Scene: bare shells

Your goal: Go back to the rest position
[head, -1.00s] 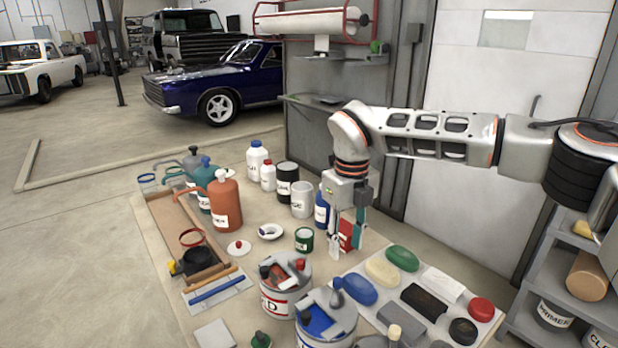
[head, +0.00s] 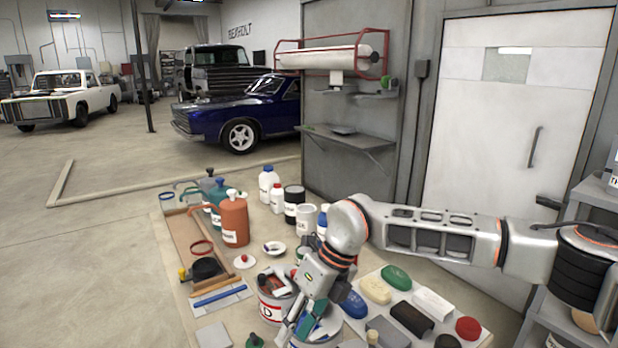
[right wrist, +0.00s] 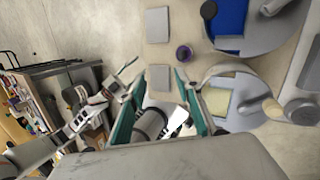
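My right gripper (head: 290,328) hangs tilted over the near part of the workbench (head: 240,320), in front of the paint cans. In the right wrist view, its two teal-padded fingers (right wrist: 160,83) stand well apart. No object is seen held between them; a white and dark part shows beyond. Its lower end partly covers a can with a red letter (head: 272,306) and a second can. My left arm is outside the head view. Pale links at the left of the right wrist view may be it, but its fingers are unclear.
An orange jug (head: 234,220), bottles and tins crowd the bench's far side. A long wooden tray (head: 178,240) lies left. A board with soap-like blocks and a red piece (head: 468,328) lies right. Shelving (head: 590,222) stands far right. Open floor lies left.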

